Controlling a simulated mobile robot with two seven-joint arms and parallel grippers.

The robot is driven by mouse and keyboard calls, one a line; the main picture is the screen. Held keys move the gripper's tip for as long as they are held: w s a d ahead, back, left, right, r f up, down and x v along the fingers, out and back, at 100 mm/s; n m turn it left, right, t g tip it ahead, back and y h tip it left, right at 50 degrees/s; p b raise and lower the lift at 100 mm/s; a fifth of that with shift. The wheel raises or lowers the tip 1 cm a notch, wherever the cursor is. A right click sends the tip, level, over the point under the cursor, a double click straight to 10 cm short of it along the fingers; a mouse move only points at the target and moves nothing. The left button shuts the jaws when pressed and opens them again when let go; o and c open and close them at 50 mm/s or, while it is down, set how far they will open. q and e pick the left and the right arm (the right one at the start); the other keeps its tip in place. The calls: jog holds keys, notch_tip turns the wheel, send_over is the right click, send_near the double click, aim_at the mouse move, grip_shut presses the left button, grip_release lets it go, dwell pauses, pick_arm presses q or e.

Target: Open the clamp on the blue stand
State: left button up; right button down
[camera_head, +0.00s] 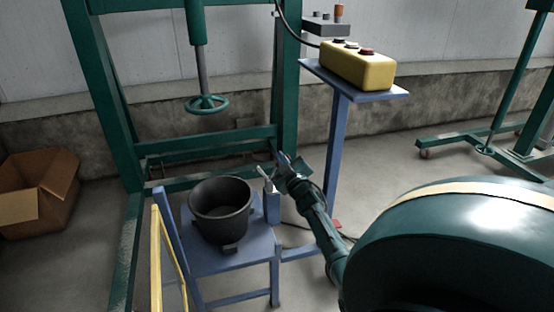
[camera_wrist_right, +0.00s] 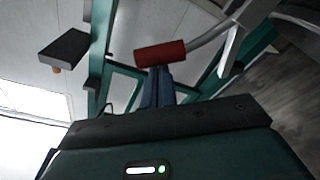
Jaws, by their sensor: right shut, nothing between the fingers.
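The blue stand (camera_head: 200,262) is at lower centre in the head view, with a dark bucket (camera_head: 221,210) on its top. The clamp (camera_head: 265,176) is at the stand's right side, beside the bucket; it looks small and grey, and its jaw is too small to read. In the right wrist view, a red grip on a grey bar (camera_wrist_right: 160,53) lies just beyond my fingertips; I cannot tell whether they touch. My right gripper (camera_head: 283,160) is shut and empty, close to the clamp's right side. My left gripper is not in view.
A yellow control box (camera_head: 357,65) sits on a blue pedestal (camera_head: 336,150) behind the right gripper. A cardboard box (camera_head: 38,195) is at left. A yellow rail (camera_head: 156,262) stands at the stand's front left.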

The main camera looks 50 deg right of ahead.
jog(key=shift+s+d+f+m, duration=0.1)
jog(key=shift+s+d+m, duration=0.1)
jog(key=shift+m, duration=0.2)
dwell(0.3)
